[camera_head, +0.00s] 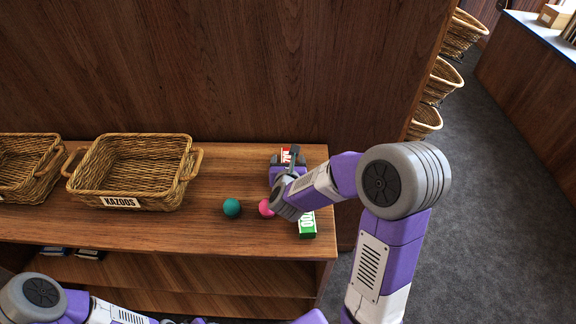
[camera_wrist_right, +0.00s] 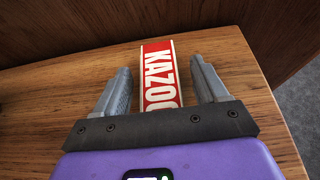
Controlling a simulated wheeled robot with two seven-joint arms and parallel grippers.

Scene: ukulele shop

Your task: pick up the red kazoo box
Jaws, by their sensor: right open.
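The red kazoo box (camera_wrist_right: 158,72) lies on the wooden shelf top, its white KAZOO lettering partly cut off by my gripper in the right wrist view. In the head view a small red and white part of the box (camera_head: 285,155) shows beyond my right gripper (camera_head: 290,165), near the shelf's right end. My right gripper is open, and in the wrist view its two fingers (camera_wrist_right: 160,85) stand on either side of the box with gaps between. My left arm shows at the lower left of the head view; its gripper cannot be made out.
A wicker basket labelled KAZOOS (camera_head: 120,202) stands on the shelf (camera_head: 215,235), with another basket (camera_head: 25,185) at far left. A teal ball (camera_head: 232,207), a pink ball (camera_head: 266,208) and a green box (camera_head: 307,228) lie near my right arm. A wooden back panel (camera_head: 250,70) rises behind.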

